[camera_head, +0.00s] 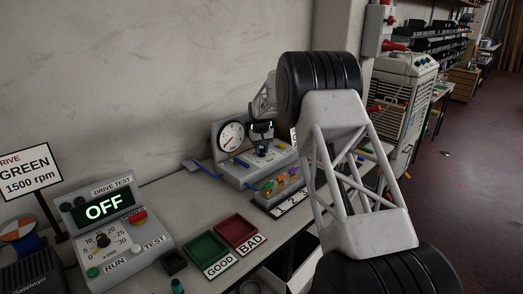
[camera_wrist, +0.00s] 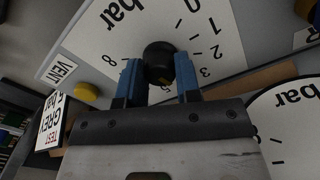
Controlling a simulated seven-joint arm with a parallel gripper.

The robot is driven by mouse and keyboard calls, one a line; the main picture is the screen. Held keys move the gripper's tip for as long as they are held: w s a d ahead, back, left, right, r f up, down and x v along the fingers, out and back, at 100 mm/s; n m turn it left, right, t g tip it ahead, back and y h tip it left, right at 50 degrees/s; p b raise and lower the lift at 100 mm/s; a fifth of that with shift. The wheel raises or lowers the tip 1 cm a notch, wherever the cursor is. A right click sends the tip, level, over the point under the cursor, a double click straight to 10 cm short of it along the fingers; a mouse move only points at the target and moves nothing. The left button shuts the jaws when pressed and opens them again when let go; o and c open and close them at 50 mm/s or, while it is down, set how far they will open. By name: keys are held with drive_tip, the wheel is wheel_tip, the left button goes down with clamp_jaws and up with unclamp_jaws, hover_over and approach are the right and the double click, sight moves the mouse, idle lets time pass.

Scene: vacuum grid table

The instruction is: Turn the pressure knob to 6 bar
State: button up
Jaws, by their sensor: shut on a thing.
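The black pressure knob (camera_wrist: 158,58) sits on a white dial plate (camera_wrist: 110,38) marked "bar". My gripper (camera_wrist: 158,80) is shut on the knob, with one blue finger on each side. A small yellow mark on the knob points down in the wrist view, toward my palm. In the head view my gripper (camera_head: 262,146) is at the grey pressure panel, beside the round gauge (camera_head: 231,136). The gauge also shows partly in the wrist view (camera_wrist: 292,125).
A yellow button (camera_wrist: 85,92) and a VENT label (camera_wrist: 65,68) are near the knob. Coloured pieces stand in front of the panel. A green tray (camera_head: 206,251) and a red tray (camera_head: 236,231) lie left of them. The drive test box (camera_head: 105,235) reads OFF.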

drive_tip(key=m, duration=0.3)
drive_tip(key=shift+f+m, duration=0.1)
drive_tip(key=shift+m, duration=0.3)
drive_tip(key=m, duration=0.3)
drive_tip(key=shift+m, duration=0.3)
drive_tip(key=m, duration=0.3)
drive_tip(key=shift+a+m, duration=0.1)
drive_tip(key=shift+m, duration=1.9)
drive_tip(key=o, duration=0.9)
drive_tip(key=shift+o, duration=0.2)
